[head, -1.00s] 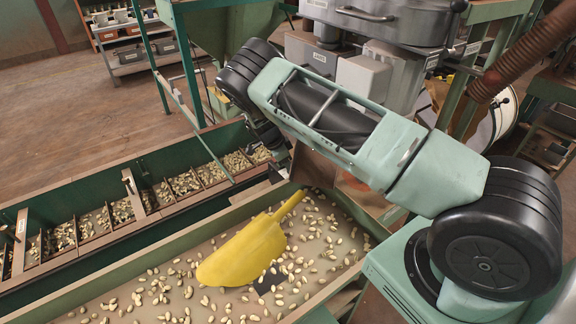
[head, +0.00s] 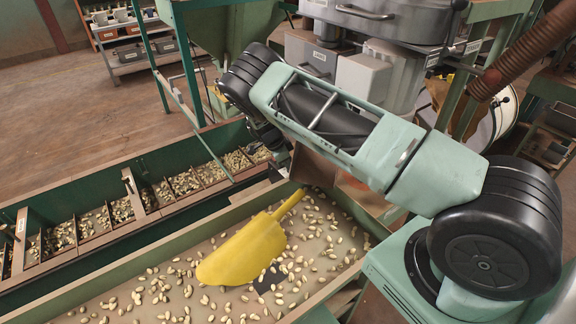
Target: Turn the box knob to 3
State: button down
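No box knob shows clearly in the head view. A grey box (head: 363,76) with no visible dial on the side facing me stands behind my arm. Another grey housing with a small label (head: 318,72) is just left of it.
A tan-bottomed tray (head: 130,279) with scattered nuts holds a yellow scoop (head: 245,250). A long green trough (head: 75,188) with nut-filled compartments runs beside it. A ribbed brown hose (head: 525,55) hangs at the upper right. Wooden floor (head: 65,95) is open at the upper left.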

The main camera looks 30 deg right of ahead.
jog(key=m, duration=0.1)
jog(key=m+g+b, duration=0.1)
jog(key=m, duration=0.1)
jog(key=shift+w+d+f+m+y+b, duration=0.1)
jog(key=shift+w+m+y+b, duration=0.05)
jog(key=shift+m+y+b, duration=0.15)
jog(key=m+g+y+b, duration=0.1)
jog(key=m, duration=0.2)
jog(key=shift+d+m, duration=0.15)
jog(key=shift+m, duration=0.25)
jog(key=m+y, duration=0.1)
jog(key=m, duration=0.2)
jog(key=m+g+y+b, duration=0.1)
jog(key=m, duration=0.1)
jog(key=shift+w+d+m, duration=0.15)
jog(key=shift+m, duration=0.25)
jog(key=shift+y, duration=0.3)
jog(key=c, duration=1.2)
grip_release()
jog(key=b+v, duration=0.1)
jog(key=v, duration=1.1)
jog(key=shift+m, duration=0.3)
